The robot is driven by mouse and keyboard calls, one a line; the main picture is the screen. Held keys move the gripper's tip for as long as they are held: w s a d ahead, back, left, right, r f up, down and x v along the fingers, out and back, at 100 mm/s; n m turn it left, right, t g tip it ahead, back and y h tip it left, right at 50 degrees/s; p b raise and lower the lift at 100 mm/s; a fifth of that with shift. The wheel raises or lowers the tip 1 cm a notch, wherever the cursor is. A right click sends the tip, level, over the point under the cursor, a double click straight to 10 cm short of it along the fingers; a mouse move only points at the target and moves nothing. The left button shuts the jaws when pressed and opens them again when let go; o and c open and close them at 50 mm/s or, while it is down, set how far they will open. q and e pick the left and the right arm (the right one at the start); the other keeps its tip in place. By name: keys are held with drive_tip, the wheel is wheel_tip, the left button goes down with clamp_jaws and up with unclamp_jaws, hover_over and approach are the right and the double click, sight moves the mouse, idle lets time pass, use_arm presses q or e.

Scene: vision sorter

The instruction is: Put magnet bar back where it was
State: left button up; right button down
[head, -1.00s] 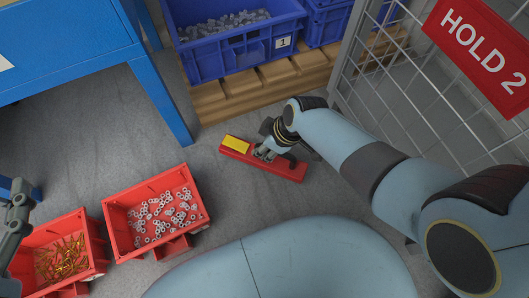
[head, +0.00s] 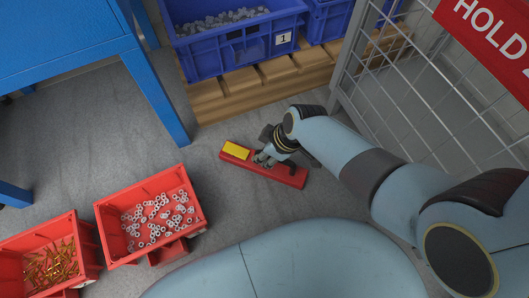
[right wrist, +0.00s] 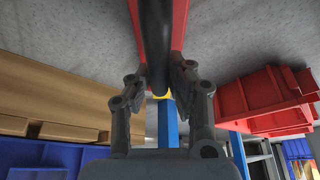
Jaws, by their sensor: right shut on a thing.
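The magnet bar (head: 285,176) is a long red bar with a yellow patch at its left end, low over or on the grey floor in the head view; I cannot tell if it touches the floor. My right gripper (head: 264,159) is shut on it near its middle. In the right wrist view the red bar (right wrist: 180,22) runs between the fingers of my right gripper (right wrist: 160,75), with a dark handle-like part in front of it. My left gripper is not in view now.
A red bin of metal nuts (head: 112,262) and a red bin of brass screws (head: 92,240) stand at the lower left. A blue crate (head: 205,62) sits on a wooden pallet (head: 235,101) behind. A wire cage (head: 345,100) stands right, a blue table (head: 60,50) left.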

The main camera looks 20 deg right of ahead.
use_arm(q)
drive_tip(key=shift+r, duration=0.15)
use_arm(e)
drive_tip(key=shift+w, duration=0.1)
drive_tip(key=c, duration=1.7)
unclamp_jaws()
drive_tip(key=o, duration=0.5)
drive_tip(key=shift+c, duration=0.2)
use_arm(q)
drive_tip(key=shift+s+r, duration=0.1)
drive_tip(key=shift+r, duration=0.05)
